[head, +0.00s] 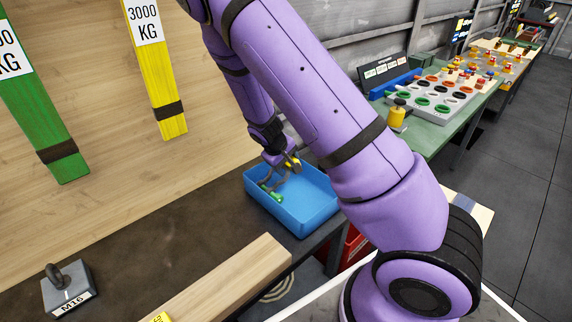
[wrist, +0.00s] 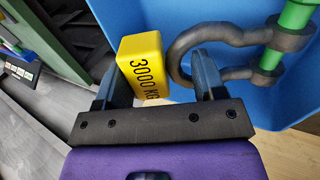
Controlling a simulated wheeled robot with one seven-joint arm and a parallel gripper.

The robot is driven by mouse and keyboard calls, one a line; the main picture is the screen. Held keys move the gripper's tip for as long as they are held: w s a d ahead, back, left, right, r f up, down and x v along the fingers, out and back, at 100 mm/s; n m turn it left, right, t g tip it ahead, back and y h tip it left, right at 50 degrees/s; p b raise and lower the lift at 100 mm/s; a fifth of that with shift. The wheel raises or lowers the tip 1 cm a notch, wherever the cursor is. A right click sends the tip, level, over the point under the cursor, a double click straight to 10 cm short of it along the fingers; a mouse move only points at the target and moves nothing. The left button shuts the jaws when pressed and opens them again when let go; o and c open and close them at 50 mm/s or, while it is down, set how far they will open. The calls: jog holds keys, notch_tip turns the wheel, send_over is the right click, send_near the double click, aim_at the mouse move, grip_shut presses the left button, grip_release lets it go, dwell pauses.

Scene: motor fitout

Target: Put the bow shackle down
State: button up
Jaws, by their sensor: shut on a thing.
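The bow shackle is grey with a green pin and shows in the wrist view (wrist: 228,34); its green pin (head: 264,196) shows low in the head view. A yellow block marked 3000 KG (wrist: 142,66) sits at the shackle's bow, between my fingers. My gripper (wrist: 158,78) is shut on this block, with the shackle's bow beside and partly behind the right finger. In the head view my gripper (head: 287,163) is over the blue bin (head: 305,216), and the shackle hangs within its walls. I cannot tell whether the shackle touches the bin's floor.
A wooden beam (head: 215,285) lies left of the bin on the dark bench. A grey M16 block with a shackle (head: 68,290) stands at the lower left. Green (head: 45,125) and yellow (head: 160,90) slings hang on the wooden board. A green table (head: 430,135) with parts is behind.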

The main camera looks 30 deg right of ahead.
jog(key=shift+f, duration=0.35)
jog(key=shift+f, duration=0.4)
jog(key=o, duration=1.3)
jog(key=shift+r, duration=0.15)
